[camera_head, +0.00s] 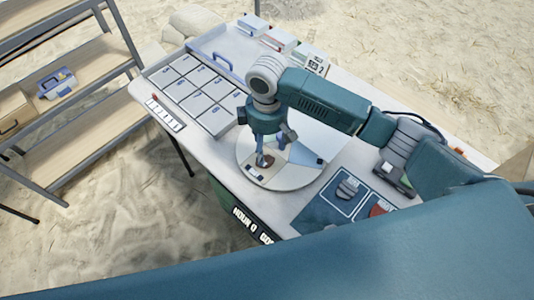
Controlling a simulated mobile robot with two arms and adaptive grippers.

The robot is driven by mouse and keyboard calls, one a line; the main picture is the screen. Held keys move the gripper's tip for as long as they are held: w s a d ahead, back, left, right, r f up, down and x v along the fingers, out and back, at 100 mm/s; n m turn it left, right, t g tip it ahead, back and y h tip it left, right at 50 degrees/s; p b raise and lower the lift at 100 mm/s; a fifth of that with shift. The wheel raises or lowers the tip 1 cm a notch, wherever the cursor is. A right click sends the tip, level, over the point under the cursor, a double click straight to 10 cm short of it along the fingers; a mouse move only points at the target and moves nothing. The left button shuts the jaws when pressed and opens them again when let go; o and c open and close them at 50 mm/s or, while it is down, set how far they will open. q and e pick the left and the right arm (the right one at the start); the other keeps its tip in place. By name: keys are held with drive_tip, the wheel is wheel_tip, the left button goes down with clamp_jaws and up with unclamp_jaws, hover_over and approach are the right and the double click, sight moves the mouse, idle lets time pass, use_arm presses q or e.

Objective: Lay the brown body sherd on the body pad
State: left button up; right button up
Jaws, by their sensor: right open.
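My right gripper (270,148) points down over a round pale disc (312,180) on the table. It is open. A small brown piece (265,161), which looks like the brown body sherd, lies on the disc at the fingertips beside a small white label. I cannot tell whether the fingers touch it. A dark blue mat (318,212) with white outlined pads lies to the right of the disc. One pad bears a grey ribbed piece (347,188) and another a reddish piece (380,209). The pad labels are too small to read. My left gripper is not in view.
A tray of several grey compartments (213,119) with a blue handle takes up the table's left side. Small boxes (280,42) stand at the back edge. A dark device (393,178) sits to the right. A shelf rack (95,135) stands at the left.

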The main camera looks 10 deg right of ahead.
wheel_tip(320, 180, up, 6)
idle(0.8)
